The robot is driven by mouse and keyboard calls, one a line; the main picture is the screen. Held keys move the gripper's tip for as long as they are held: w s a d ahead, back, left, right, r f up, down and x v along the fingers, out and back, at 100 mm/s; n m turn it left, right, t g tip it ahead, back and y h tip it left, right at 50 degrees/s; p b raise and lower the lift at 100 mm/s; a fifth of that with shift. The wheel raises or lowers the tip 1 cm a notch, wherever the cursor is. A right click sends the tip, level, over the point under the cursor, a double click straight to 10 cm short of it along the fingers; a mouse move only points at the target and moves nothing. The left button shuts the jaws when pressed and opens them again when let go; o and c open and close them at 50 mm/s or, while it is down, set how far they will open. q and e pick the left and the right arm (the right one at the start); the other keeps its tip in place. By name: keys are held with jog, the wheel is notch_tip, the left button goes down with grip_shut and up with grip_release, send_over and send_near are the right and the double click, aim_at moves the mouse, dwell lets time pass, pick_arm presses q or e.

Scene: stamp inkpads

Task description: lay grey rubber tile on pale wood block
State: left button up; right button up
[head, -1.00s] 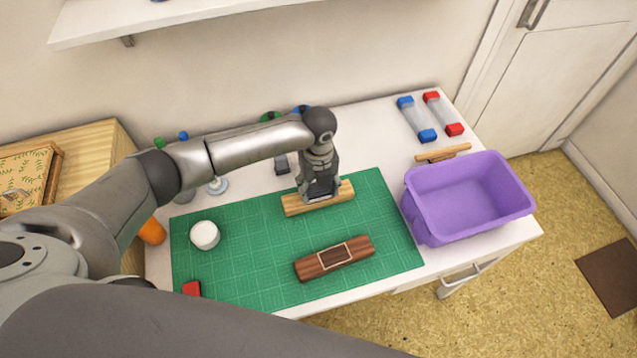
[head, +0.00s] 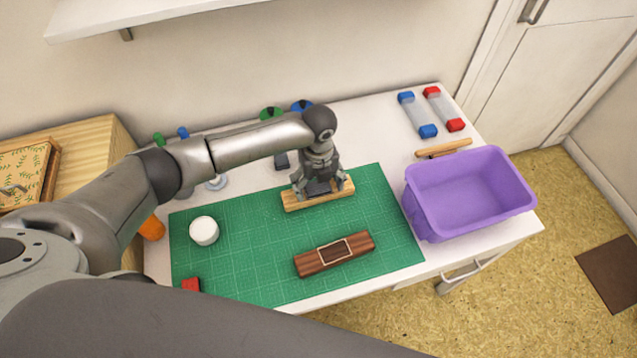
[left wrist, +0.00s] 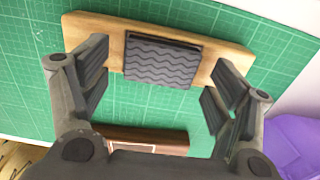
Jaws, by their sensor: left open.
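The pale wood block (head: 340,193) lies on the green cutting mat (head: 255,262), toward its back edge. It also shows in the left wrist view (left wrist: 215,52). The grey rubber tile (left wrist: 162,60), with a wavy pattern, lies on the middle of the block and overhangs its near edge a little. In the head view the tile (head: 318,187) is partly hidden by my gripper. My left gripper (head: 322,192) is open above the block. In the left wrist view its fingers (left wrist: 160,85) are spread on either side of the tile, apart from it. My right gripper is not in view.
A dark wood block (head: 312,263) with a pale outlined square lies nearer on the mat. A white round tub (head: 204,231) and a red item (head: 191,285) are at the left. A purple bin (head: 420,218) stands right of the mat. The mat's middle is clear.

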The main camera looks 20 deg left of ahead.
pick_arm(q)
notch_tip(320, 180, up, 12)
dwell(0.5)
dwell(0.3)
